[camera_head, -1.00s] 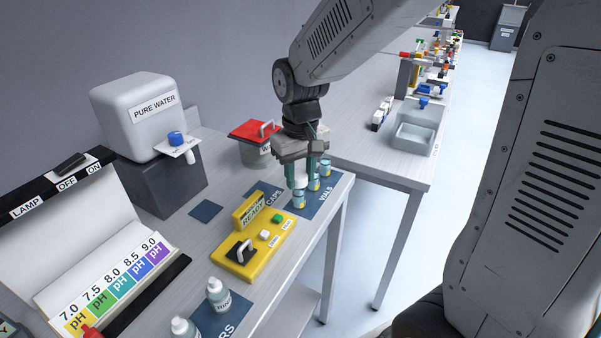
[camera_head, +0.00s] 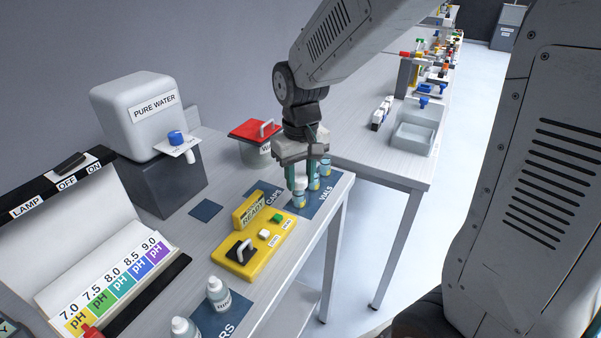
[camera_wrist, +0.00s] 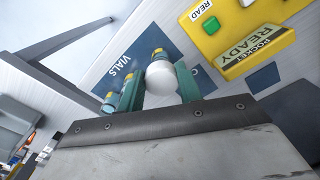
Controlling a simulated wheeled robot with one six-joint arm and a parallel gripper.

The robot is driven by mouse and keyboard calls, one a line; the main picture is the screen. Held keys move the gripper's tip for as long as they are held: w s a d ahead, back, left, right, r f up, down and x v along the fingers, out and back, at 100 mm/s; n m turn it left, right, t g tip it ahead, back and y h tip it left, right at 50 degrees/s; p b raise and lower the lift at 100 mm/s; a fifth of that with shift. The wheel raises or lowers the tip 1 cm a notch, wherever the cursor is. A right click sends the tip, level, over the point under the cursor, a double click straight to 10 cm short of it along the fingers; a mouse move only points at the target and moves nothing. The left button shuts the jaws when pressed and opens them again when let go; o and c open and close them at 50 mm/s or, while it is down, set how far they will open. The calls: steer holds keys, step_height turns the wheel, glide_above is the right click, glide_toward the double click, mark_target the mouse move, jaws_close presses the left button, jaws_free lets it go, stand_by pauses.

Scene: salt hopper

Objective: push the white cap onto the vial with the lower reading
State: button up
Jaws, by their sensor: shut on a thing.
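My gripper (camera_head: 302,180) is over the vials mat, with its two teal fingers shut on the white cap (camera_wrist: 160,78). The cap is at the top of the nearest vial (camera_head: 299,200), which stands upright and also shows in the wrist view (camera_wrist: 157,54). The cap seems to touch the vial's top, but I cannot tell whether it is seated. Two more vials, a middle one (camera_head: 314,183) and a far one (camera_head: 325,168), stand in a row behind it. No vial's reading is legible.
A yellow pocket meter (camera_head: 245,258) marked "READY" lies left of the vials mat (camera_head: 327,202). A lidded pot (camera_head: 256,150) stands behind the gripper. The bench's right edge is close to the vials. Dropper bottles (camera_head: 218,293) stand at the front.

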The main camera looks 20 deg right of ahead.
mark_target(302, 180)
steer(key=shift+f, duration=1.2)
steer(key=o, duration=1)
step_height(302, 180, up, 8)
steer(key=shift+f, duration=0.1)
steer(key=shift+s+f, duration=0.2)
steer(key=shift+s, duration=0.15)
steer(key=shift+m+t, duration=0.6)
steer(key=shift+t, duration=0.1)
steer(key=shift+s+d+r, duration=0.5)
steer(key=shift+s+r, duration=0.35)
steer(key=shift+s, duration=2.55)
steer(key=shift+s+d+r, duration=0.5)
steer(key=shift+s+r, duration=0.4)
steer(key=shift+s, duration=2.55)
steer(key=shift+s+d+r, duration=0.5)
steer(key=shift+s+r, duration=0.35)
steer(key=shift+s, duration=2.55)
